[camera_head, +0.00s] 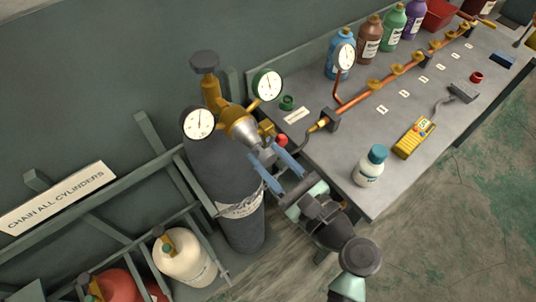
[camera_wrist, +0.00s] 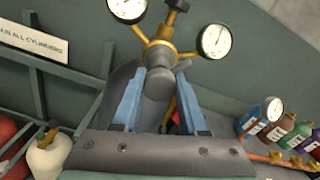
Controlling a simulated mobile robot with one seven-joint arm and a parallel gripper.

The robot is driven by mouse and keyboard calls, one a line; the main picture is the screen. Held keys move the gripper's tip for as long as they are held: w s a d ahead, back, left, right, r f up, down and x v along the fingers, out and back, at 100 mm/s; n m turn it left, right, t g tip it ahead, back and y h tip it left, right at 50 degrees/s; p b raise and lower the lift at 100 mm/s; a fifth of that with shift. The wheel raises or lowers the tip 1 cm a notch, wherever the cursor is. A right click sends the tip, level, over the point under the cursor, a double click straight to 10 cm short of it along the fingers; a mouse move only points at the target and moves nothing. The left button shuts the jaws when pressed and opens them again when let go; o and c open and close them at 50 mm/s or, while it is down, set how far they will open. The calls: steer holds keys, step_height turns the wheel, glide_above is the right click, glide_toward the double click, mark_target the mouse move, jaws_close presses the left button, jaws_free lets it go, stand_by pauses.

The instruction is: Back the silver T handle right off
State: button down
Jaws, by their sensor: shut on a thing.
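The silver T handle (camera_head: 244,131) sticks out from the front of the brass regulator (camera_head: 229,115) on top of a tall dark grey cylinder (camera_head: 240,225). In the wrist view the silver handle (camera_wrist: 158,84) shows end-on as a round grey piece between the two blue fingers. My gripper (camera_head: 262,152) reaches it from the lower right, its fingers on either side of the handle, shut on it. Two white-faced gauges flank the regulator, the left gauge (camera_head: 199,123) and the right gauge (camera_head: 267,84).
A dark knob (camera_head: 204,63) stands above the regulator. The grey bench (camera_head: 345,190) lies to the right, with a white bottle (camera_head: 369,168) near its front corner and a yellow meter (camera_head: 414,138). A rack rail (camera_head: 155,160) and a cream cylinder (camera_head: 184,258) stand left.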

steer(key=n+b, duration=0.3)
steer(key=n, duration=0.4)
steer(key=shift+f+b, duration=0.1)
steer(key=shift+b, duration=0.3)
steer(key=n+b, duration=0.5)
steer(key=n, duration=0.1)
steer(key=shift+f+n, duration=0.1)
steer(key=shift+n, duration=0.2)
steer(key=n+b, duration=0.5)
steer(key=n, duration=0.1)
steer(key=shift+b, duration=0.4)
steer(key=n+b, duration=0.3)
steer(key=n, duration=0.1)
steer(key=shift+b, duration=0.35)
steer(key=shift+n+b, duration=0.75)
steer(key=shift+n, duration=0.35)
steer(key=shift+c, duration=2.2)
jaws_free()
